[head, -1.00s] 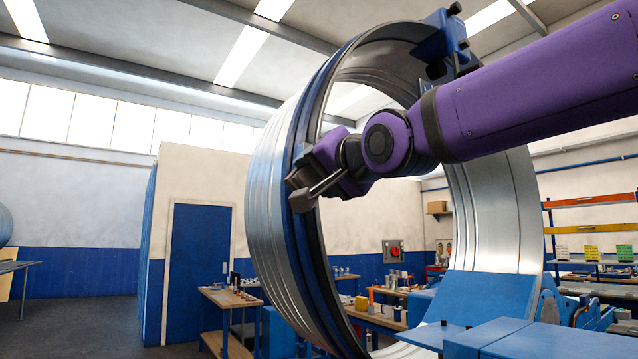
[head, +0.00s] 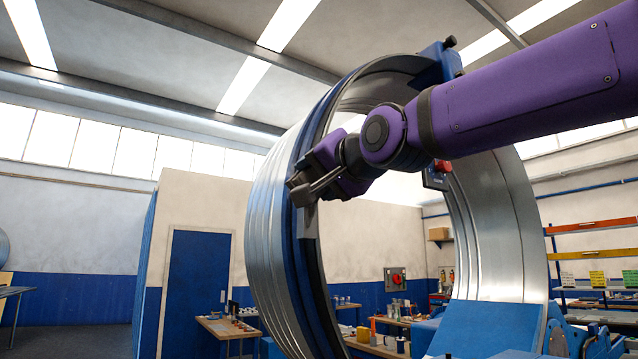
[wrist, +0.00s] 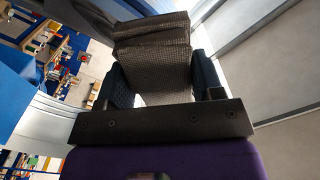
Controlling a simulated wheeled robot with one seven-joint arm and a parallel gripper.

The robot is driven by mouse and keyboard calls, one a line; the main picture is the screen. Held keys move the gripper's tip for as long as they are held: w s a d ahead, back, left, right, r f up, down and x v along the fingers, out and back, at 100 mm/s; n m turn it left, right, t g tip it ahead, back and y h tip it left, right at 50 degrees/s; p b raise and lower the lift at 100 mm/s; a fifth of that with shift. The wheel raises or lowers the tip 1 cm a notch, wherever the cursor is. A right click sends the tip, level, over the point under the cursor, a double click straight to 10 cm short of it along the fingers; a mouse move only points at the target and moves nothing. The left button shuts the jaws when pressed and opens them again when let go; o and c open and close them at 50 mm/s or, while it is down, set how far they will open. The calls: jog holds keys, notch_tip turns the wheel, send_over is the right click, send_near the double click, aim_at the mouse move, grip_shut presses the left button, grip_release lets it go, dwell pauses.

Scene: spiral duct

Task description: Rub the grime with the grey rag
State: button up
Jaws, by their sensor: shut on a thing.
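My gripper (head: 304,190) is at the left side of the big silver spiral duct (head: 268,225), by its blue rim band. In the wrist view my gripper (wrist: 162,78) has its two dark fingers closed on the grey rag (wrist: 152,50), a coarse woven folded cloth that sticks out past the fingertips. In the head view the grey rag (head: 307,221) hangs just below the fingers, close in front of the rim. I cannot tell whether it touches the metal. No grime can be made out in either view.
A blue clamp block (head: 440,62) sits on the duct's top rim. A blue cradle (head: 487,326) supports the duct at lower right. Workbenches (head: 228,328) with small items stand behind. A red-buttoned box (head: 436,175) shows inside the ring.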

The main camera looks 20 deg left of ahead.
aim_at(310, 233)
jog(key=shift+f, duration=0.15)
jog(key=shift+f, duration=4.55)
jog(key=shift+s+d, duration=0.1)
jog(key=shift+v, duration=2.9)
jog(key=shift+s+d, duration=0.1)
jog(key=v, duration=0.2)
jog(key=shift+s+d, duration=0.25)
